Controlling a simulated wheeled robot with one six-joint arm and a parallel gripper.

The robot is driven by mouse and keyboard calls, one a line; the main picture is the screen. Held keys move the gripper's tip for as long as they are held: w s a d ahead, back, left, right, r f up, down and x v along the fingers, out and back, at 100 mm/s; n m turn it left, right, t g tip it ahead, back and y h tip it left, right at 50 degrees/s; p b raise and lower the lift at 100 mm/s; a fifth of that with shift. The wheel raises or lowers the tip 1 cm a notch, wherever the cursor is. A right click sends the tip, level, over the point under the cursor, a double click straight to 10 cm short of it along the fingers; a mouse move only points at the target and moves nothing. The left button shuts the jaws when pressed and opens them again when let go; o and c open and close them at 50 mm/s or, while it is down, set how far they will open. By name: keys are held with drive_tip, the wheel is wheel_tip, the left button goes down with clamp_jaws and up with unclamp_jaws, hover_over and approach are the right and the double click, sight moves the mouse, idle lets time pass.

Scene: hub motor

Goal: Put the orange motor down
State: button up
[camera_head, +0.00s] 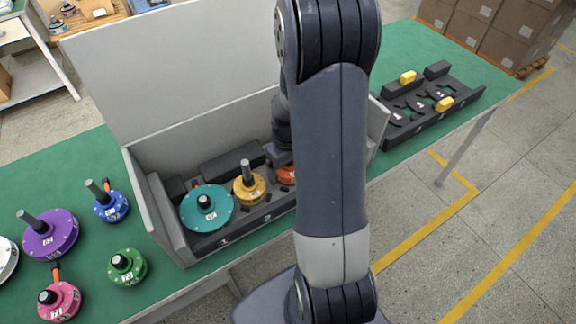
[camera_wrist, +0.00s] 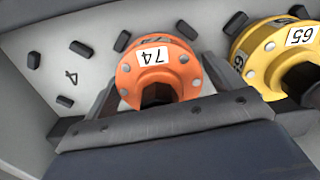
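The orange motor (camera_wrist: 160,62), labelled 74, is between my gripper's fingers in the wrist view, with its dark shaft pointing toward my palm. My gripper (camera_wrist: 162,88) appears shut on it, with one finger against each side of the flange. In the head view the orange motor (camera_head: 286,175) is low inside the grey box (camera_head: 160,222), right of the yellow motor, partly hidden by my arm. Whether it touches the box floor cannot be told.
The teal motor (camera_head: 207,207) and yellow motor (camera_head: 250,187) stand in the box; a bare place marked 4 (camera_wrist: 71,77) lies beyond the orange one. The box's raised lid (camera_head: 190,70) stands behind. Purple (camera_head: 51,235), blue (camera_head: 112,207), green (camera_head: 127,267) and pink (camera_head: 59,301) motors stand left.

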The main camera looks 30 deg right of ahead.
drive_tip(key=shift+o, duration=0.8)
drive_tip(key=shift+r, duration=0.6)
wheel_tip(320, 180, up, 11)
drive_tip(key=shift+r, duration=0.1)
